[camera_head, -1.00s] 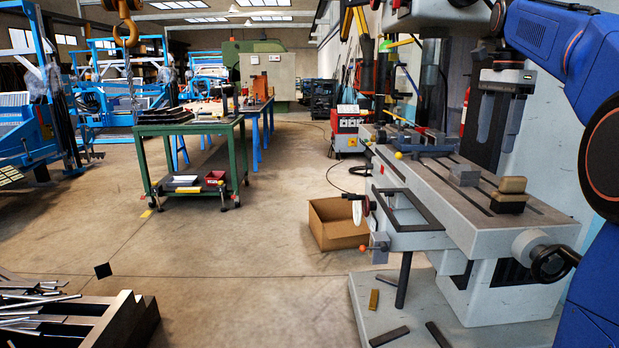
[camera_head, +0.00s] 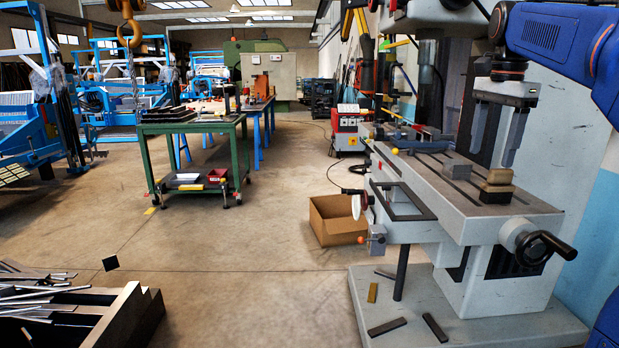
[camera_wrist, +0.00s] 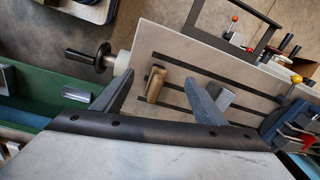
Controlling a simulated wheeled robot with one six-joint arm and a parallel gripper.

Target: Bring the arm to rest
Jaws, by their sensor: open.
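My gripper (camera_head: 493,138) hangs from my blue arm at the upper right of the head view, its two grey fingers pointing down and apart. It is open, with nothing between the fingers. It is above the grey machine table (camera_head: 480,208), apart from it. In the wrist view my gripper (camera_wrist: 160,85) also shows two spread fingers over the slotted table. A tan-topped block (camera_head: 497,178) and a grey block (camera_head: 456,169) sit on the table below. The tan block also shows in the wrist view (camera_wrist: 156,84) between the fingers, farther down.
The machine's column stands close behind my gripper. A black handwheel (camera_head: 545,248) juts out at the table's right end. A cardboard box (camera_head: 337,221) lies on the floor left of the machine. A green cart (camera_head: 190,127) stands farther back. The middle floor is clear.

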